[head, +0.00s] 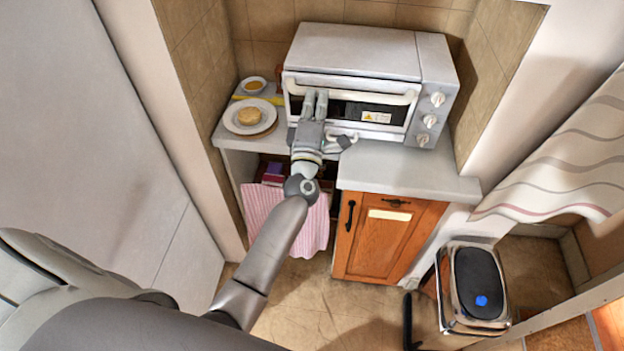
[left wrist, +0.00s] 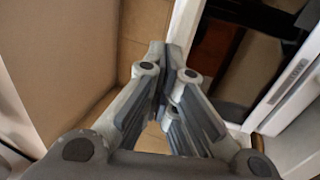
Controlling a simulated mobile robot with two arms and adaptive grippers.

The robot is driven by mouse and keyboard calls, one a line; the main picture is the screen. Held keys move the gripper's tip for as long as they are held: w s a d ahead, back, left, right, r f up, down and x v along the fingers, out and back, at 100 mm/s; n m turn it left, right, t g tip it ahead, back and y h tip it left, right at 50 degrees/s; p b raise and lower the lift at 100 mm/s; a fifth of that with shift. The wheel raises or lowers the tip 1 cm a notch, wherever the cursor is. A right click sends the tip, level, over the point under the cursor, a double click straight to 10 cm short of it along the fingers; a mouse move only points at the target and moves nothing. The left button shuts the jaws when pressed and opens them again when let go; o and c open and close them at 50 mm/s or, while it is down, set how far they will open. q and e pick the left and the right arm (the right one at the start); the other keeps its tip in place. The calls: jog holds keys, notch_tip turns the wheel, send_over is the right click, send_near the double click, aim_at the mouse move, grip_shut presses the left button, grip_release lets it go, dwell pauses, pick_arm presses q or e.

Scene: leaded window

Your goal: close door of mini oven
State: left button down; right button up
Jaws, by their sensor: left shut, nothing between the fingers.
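The mini oven (head: 352,50) stands on the counter, a silver-grey box with knobs on its right side. Its door has a long white handle (head: 380,98) across the upper part, and the dark area under it carries a small label. The door looks close to the oven front; I cannot tell whether a gap is left. In the left wrist view the shut fingers (left wrist: 165,52) point toward a white edge beside a dark area. My right gripper is not in view.
A plate (head: 236,119) with a round bun and a small bowl (head: 253,84) stand left of the oven. The counter (head: 410,170) is clear at the front right. Below are a striped towel (head: 313,228) and a wooden cabinet (head: 378,250). A metal bin (head: 458,300) stands at right.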

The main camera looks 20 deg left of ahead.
pick_arm(q)
jog(key=shift+r+x, duration=0.2)
jog(key=shift+x, duration=0.9)
jog(key=shift+r, duration=0.1)
